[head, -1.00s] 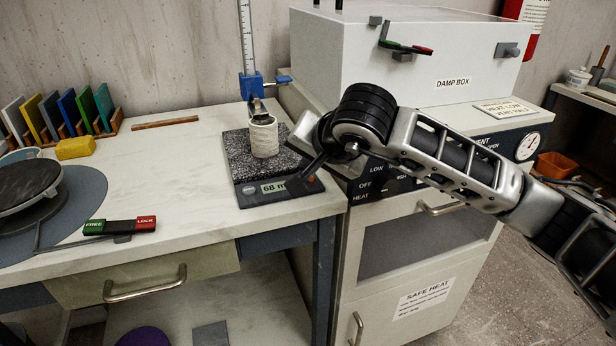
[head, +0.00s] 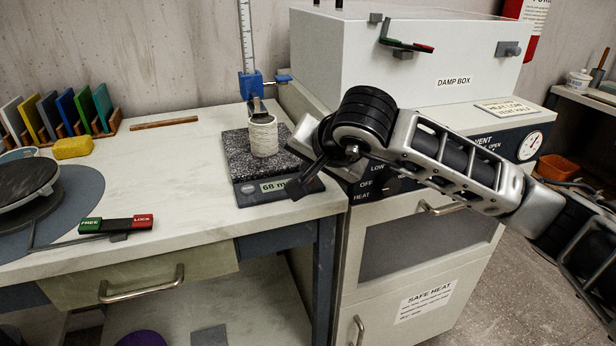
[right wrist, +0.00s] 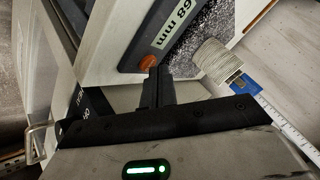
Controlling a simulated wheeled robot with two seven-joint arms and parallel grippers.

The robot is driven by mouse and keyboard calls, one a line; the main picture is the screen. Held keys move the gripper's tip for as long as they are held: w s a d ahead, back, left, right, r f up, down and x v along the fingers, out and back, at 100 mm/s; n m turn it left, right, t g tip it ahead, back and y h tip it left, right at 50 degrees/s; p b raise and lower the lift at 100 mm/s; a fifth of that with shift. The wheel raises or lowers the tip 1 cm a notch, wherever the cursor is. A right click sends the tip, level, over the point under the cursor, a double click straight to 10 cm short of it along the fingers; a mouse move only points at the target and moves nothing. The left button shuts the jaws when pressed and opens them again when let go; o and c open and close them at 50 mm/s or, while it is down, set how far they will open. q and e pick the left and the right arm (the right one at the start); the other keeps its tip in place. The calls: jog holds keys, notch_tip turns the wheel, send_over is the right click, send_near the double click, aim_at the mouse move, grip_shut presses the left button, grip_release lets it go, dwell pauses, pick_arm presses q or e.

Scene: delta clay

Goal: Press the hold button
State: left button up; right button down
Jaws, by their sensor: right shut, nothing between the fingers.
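The height gauge (head: 248,196) has a dark base with a display reading 68 mm and stands at the right end of the table. Its orange hold button (right wrist: 148,62) shows in the right wrist view beside the display. My right gripper (head: 296,190) is shut and empty at the right front corner of the gauge, and hides the button in the head view. In the right wrist view the closed fingertips (right wrist: 156,74) are right by the button. I cannot tell whether they touch it. My left gripper is not in view.
A ribbed pale clay cylinder (head: 263,136) stands on the speckled plate of the gauge, under the blue slider (head: 254,84). The damp box cabinet (head: 420,60) is close on the right.

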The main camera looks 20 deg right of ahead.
jog(key=shift+f+b, duration=0.3)
jog(key=shift+b, duration=0.05)
dwell(0.6)
jog(key=shift+r, duration=0.15)
jog(key=shift+r+p, duration=0.4)
jog(key=shift+r, duration=0.25)
jog(key=shift+r+p, duration=1.4)
jog(key=shift+r, duration=1.15)
